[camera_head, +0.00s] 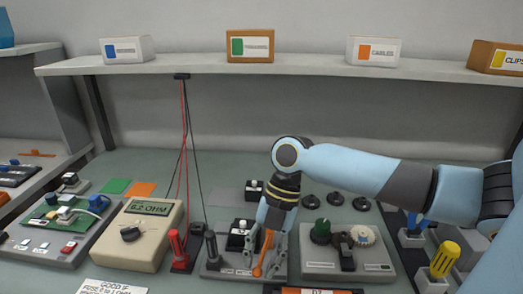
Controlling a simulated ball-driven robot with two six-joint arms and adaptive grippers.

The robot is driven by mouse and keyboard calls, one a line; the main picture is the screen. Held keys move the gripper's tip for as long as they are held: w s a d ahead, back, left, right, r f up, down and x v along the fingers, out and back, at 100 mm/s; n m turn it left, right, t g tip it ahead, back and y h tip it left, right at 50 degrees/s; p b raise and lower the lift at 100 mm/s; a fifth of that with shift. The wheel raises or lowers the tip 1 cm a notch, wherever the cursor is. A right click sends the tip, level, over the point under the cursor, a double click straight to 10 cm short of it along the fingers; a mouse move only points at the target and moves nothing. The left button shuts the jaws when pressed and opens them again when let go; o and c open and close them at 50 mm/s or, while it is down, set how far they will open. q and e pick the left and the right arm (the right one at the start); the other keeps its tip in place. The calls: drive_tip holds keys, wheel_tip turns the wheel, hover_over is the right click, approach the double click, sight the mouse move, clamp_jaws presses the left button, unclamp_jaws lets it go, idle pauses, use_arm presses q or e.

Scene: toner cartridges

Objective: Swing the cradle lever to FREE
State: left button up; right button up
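My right gripper (264,247) reaches down from the right over a grey cradle block (213,271) at the front middle of the bench. Its grey fingers look spread, one on each side of an orange lever (263,257). The lever stands tilted, its lower end toward the front of the block. I cannot tell whether a finger touches it. The lever's upper part is partly hidden by the gripper, and no FREE marking can be read. My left gripper is not in view.
A beige meter (144,234) stands left of the cradle, with a red probe (178,249) between. A grey block with a green knob (321,231) sits close on the right. A yellow-handled tool (444,259) stands further right. A shelf (200,65) with boxes runs behind.

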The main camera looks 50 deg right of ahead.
drive_tip(key=v, duration=1.2)
drive_tip(key=shift+f, duration=0.1)
idle(0.5)
